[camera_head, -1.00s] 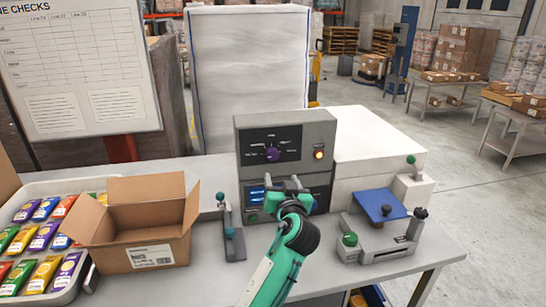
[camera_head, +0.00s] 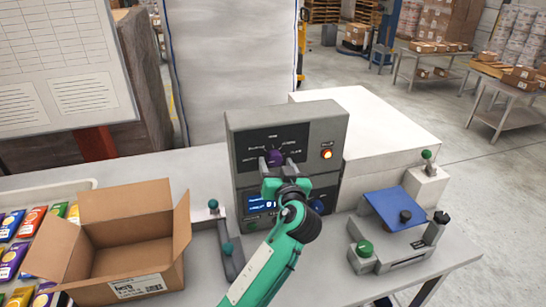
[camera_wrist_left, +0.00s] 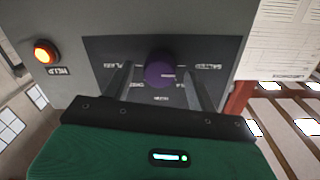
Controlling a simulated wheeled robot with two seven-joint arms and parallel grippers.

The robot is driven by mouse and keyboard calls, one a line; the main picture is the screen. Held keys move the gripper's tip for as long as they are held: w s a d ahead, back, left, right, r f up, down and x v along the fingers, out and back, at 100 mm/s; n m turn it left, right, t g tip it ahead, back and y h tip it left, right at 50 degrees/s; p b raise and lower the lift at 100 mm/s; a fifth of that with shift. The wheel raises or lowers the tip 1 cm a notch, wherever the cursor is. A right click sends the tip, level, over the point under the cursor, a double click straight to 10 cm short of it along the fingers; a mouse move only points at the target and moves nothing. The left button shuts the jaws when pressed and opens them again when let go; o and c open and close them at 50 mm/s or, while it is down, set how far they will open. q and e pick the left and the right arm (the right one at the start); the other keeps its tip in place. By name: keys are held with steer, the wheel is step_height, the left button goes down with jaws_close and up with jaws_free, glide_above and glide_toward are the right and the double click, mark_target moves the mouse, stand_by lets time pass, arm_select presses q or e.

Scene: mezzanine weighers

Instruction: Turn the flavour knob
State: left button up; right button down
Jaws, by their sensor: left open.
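The purple flavour knob (camera_head: 276,158) is on the dark upper panel of a grey control box (camera_head: 240,125). It also shows in the left wrist view (camera_wrist_left: 160,70), with printed flavour labels around it. My left gripper (camera_head: 276,162) is open at the panel, its lower part hiding some of the box front. In the left wrist view its two fingers (camera_wrist_left: 161,80) stand on either side of the knob, with a gap on each side. Whether they touch the panel I cannot tell. My right gripper is out of view.
A lit orange button (camera_head: 327,155) is right of the knob. An open cardboard box (camera_head: 135,255) and a tray (camera_head: 50,192) of colourful packets stand at left. A lever device (camera_head: 226,240) stands before the control box. A blue-topped weigher (camera_head: 395,208) stands at right.

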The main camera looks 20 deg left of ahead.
arm_select(q)
steer(key=shift+r, duration=0.1)
steer(key=shift+c, duration=1.3)
steer(key=c, duration=0.7)
steer(key=shift+c, duration=0.2)
